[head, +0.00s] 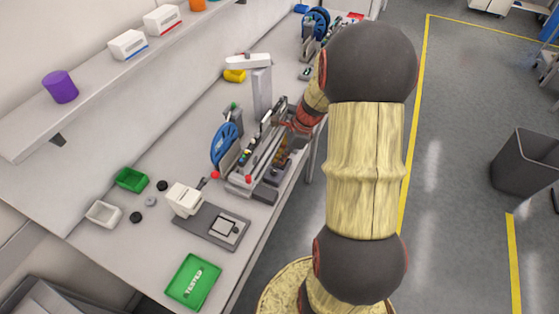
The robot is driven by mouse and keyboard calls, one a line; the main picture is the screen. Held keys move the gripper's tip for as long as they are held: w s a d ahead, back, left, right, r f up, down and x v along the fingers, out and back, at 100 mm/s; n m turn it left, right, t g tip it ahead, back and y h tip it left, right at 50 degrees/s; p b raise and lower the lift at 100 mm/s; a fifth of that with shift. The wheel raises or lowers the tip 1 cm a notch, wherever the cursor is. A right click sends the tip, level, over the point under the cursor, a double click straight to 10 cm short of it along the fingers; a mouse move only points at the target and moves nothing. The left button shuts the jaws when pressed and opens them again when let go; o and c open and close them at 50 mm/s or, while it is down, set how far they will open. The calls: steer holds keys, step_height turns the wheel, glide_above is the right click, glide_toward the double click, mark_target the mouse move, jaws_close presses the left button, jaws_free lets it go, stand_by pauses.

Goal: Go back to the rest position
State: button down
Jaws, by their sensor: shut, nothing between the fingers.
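My arm rises on the right of the head view and bends over toward the bench. My gripper (283,125) is small and partly hidden at the end of it. It is shut, with nothing seen in it, over the right edge of the feeder trolley (250,177) on the bench. I cannot tell whether it touches the trolley. A blue reel (226,144) stands at the trolley's left side.
The white bench (150,245) holds a green TESTED tray (193,281), a grey fixture (212,225), small green (131,180) and white (103,214) bins, and a second blue reel (317,22) farther back. A shelf (100,95) overhangs the left. A dark bin (525,160) stands on the open floor.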

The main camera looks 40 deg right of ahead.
stand_by(0.4)
steer(key=s+a+r+n+t+h+b, duration=0.1)
steer(key=s+a+r+n, duration=0.3)
steer(key=a+n, duration=0.4)
steer(key=s+a+r+n+t+h+b, duration=0.1)
steer(key=s+a+r+n+b, duration=0.3)
steer(key=a+n, duration=0.4)
steer(key=s+a+r+n+h+b, duration=0.1)
steer(key=s+a+r+n+b, duration=0.1)
steer(key=s+a+r+n, duration=0.4)
steer(key=shift+a+r+n+t, duration=0.4)
steer(key=shift+a+r+n, duration=0.8)
steer(key=shift+n, duration=0.9)
steer(key=shift+s+a+f, duration=0.1)
steer(key=shift+a+f, duration=0.05)
